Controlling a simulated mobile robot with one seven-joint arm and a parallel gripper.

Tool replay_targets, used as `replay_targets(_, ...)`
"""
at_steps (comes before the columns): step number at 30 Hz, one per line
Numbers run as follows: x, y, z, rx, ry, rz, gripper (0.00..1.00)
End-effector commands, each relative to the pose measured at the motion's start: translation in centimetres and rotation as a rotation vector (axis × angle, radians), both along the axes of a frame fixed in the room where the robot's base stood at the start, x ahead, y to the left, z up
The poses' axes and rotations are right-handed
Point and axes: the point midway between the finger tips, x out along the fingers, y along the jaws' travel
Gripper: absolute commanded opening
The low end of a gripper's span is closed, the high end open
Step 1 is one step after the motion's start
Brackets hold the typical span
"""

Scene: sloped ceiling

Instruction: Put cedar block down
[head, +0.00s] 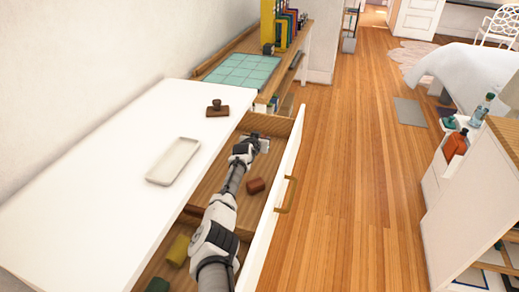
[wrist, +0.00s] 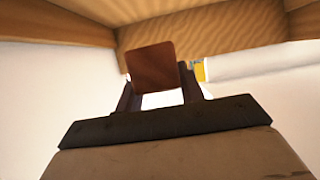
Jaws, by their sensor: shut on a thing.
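My gripper (head: 262,143) reaches into the far end of the open drawer (head: 213,187). In the wrist view my gripper (wrist: 160,88) is shut on a flat-faced reddish-brown block, which looks like the cedar block (wrist: 152,66). The block sits at the fingertips, with wooden panels behind it. In the head view the held block is hidden or too small to make out. Whether it touches the drawer floor I cannot tell.
Another reddish-brown block (head: 256,185) lies in the drawer beside my arm. A yellow object (head: 178,250) and a dark green one (head: 157,285) lie nearer. A white tray (head: 174,160) and a brown stamp (head: 217,108) are on the white top. The drawer front (head: 283,190) bounds the right side.

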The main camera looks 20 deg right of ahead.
Motion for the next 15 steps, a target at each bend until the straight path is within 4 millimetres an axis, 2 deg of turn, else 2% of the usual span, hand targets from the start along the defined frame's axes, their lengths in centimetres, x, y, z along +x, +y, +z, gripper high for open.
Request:
replay_targets(1,0.0,-0.1,-0.7,0.0,0.0,-0.001,0.16)
replay_targets(5,0.0,-0.1,-1.6,0.0,-0.001,-0.001,0.16)
replay_targets(10,0.0,-0.1,-4.3,0.0,0.0,-0.001,0.16)
replay_targets(15,0.0,-0.1,-5.0,-0.001,-0.002,0.0,0.16)
